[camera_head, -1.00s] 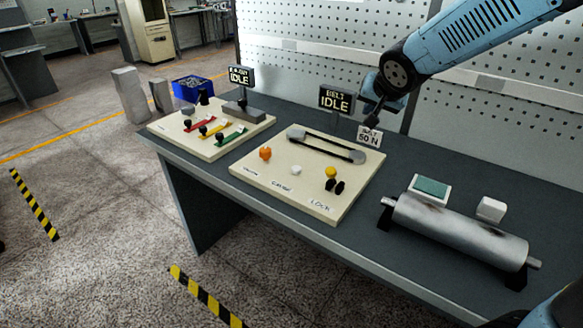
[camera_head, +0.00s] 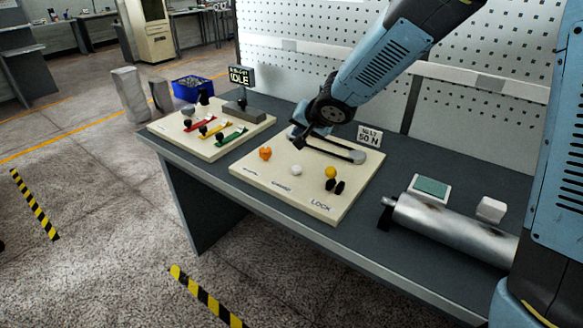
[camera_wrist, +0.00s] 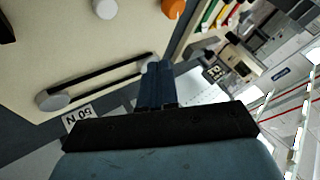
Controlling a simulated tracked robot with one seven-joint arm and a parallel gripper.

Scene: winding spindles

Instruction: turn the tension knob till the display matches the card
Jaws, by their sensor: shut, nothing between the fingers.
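The cream belt panel (camera_head: 251,174) lies on the bench. It carries an orange lobed knob (camera_head: 265,153) at left, a white knob (camera_head: 296,170) and a yellow knob (camera_head: 331,172); the small labels by the first two are too blurred to tell which is the tension knob. The card (camera_head: 369,137) reads "BELT 50 N". The belt's display is hidden behind my arm. My gripper (camera_head: 297,147) is shut and empty over the belt's left end, right of the orange knob. In the wrist view, the shut fingers (camera_wrist: 157,66) show near the belt end, with the orange knob (camera_wrist: 173,8) at the top edge.
A second cream panel (camera_head: 168,129) with red, yellow and green levers stands left, its display (camera_head: 241,77) reading "IDLE". The black belt loop (camera_head: 325,147) rises slightly behind the knobs. A metal roller (camera_head: 450,225) lies at right. The panel's front left is clear.

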